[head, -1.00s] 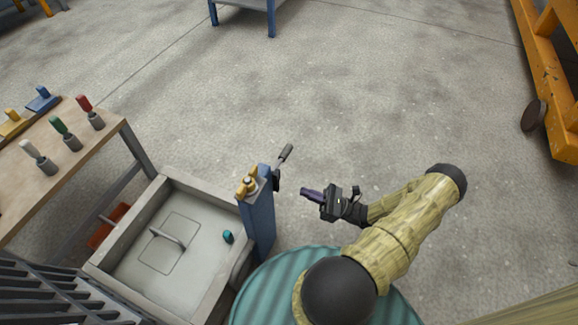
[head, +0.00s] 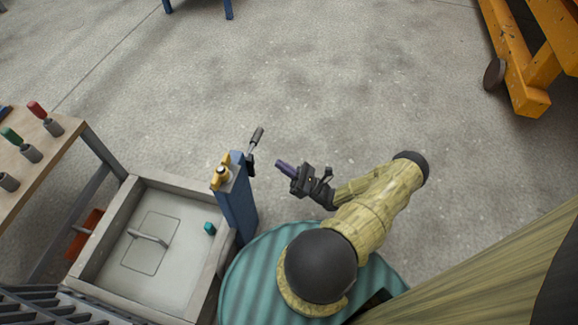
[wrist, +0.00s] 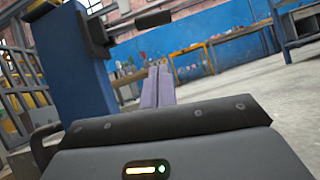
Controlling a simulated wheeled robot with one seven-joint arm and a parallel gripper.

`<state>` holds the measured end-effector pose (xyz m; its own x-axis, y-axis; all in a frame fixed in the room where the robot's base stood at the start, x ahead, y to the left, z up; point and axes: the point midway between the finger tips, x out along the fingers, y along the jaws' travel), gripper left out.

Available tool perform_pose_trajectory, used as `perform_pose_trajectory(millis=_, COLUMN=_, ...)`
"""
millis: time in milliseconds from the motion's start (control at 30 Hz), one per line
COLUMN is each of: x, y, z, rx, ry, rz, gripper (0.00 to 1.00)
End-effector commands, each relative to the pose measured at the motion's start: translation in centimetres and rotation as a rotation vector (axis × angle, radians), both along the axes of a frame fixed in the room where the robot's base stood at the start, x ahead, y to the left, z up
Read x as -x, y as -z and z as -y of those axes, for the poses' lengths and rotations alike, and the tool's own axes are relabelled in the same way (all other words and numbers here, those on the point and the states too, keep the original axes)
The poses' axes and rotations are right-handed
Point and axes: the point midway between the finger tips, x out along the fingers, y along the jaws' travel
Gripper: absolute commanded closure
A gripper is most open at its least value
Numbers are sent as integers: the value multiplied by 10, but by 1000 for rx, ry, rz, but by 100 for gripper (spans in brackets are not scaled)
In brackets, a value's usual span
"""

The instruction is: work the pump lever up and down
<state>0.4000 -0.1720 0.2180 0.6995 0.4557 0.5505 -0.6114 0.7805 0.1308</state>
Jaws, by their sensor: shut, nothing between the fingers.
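The pump lever (head: 256,140) is a short rod with a dark grip, sticking up and to the right from the top of a blue post (head: 237,200). In the wrist view the lever's dark grip (wrist: 152,20) is at the upper middle, and the blue post (wrist: 75,65) stands at the left. My gripper (head: 282,166) is shut and empty, with its purple fingers pointing left toward the post. It is just right of the lever and apart from it. In the wrist view my fingertips (wrist: 159,72) show below the grip, with a gap between them.
A grey mould box (head: 130,240) with a handled panel stands left of the post; a small teal block (head: 209,228) lies in it. A wooden bench (head: 50,150) with coloured-handled tools is at the far left. An orange frame (head: 530,70) is upper right. The middle floor is clear.

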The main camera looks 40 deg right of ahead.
Motion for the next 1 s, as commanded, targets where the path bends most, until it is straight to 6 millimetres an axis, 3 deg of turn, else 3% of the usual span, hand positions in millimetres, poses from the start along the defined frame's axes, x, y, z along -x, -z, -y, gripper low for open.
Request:
perform_pose_trajectory(millis=333, x=-43, y=-39, z=-29, rx=-1, ry=-1, rz=1, gripper=100)
perform_pose_trajectory(millis=533, x=-48, y=-67, z=-27, rx=0, ry=2, rz=1, gripper=100)
perform_pose_trajectory(millis=1000, x=-50, y=-71, z=-26, rx=0, ry=3, rz=1, gripper=100)
